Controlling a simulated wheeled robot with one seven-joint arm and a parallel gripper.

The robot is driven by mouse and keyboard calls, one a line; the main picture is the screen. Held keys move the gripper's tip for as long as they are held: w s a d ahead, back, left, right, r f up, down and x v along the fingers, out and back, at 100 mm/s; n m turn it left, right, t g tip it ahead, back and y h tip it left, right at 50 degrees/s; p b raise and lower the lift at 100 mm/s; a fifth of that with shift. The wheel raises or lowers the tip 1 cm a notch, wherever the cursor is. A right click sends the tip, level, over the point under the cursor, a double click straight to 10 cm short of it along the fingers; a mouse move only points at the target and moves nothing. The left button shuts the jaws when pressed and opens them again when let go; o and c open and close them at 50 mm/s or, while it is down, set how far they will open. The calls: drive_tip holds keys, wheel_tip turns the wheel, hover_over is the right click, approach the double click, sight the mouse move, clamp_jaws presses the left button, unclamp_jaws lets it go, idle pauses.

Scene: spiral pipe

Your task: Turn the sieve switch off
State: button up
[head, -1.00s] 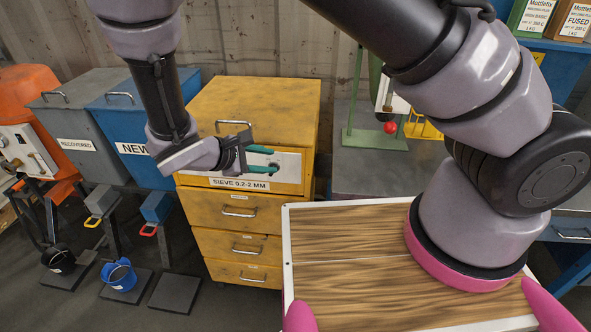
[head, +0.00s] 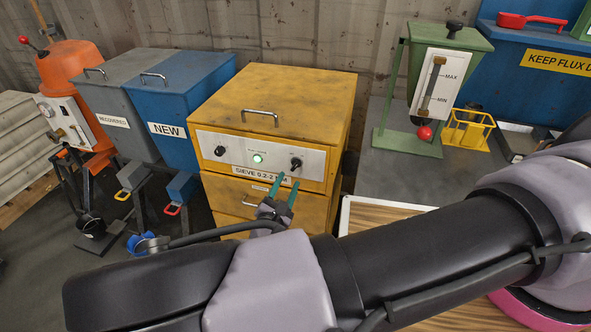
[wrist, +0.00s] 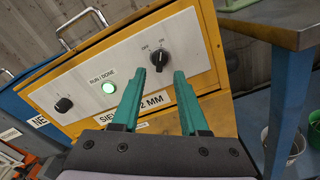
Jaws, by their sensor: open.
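The yellow sieve box (head: 265,115) stands in the middle of the head view with a white control panel (head: 225,151) on its front. The panel has a lit green RUN/DONE lamp (head: 257,158) between two black knobs. The right knob (head: 295,164) is the OFF/ON switch; it also shows in the wrist view (wrist: 160,60) with OFF and ON printed above it. The left knob (head: 220,151) is farther from me. My gripper (head: 287,189) is open and empty, with green fingers just below the OFF/ON knob. In the wrist view its fingertips (wrist: 166,76) sit below and beside that knob; contact is unclear.
Blue NEW (head: 170,129) and grey RECOVERED (head: 113,121) hoppers stand left of the sieve, with an orange machine (head: 72,66) beyond. A dark bench (head: 400,175) with a green hopper (head: 450,50) stands at the right. My arm covers the lower foreground.

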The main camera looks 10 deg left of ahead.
sight(294, 168)
drive_tip(key=w, duration=0.6)
drive_tip(key=shift+w+d, duration=0.1)
drive_tip(key=shift+d, duration=0.15)
clamp_jaws()
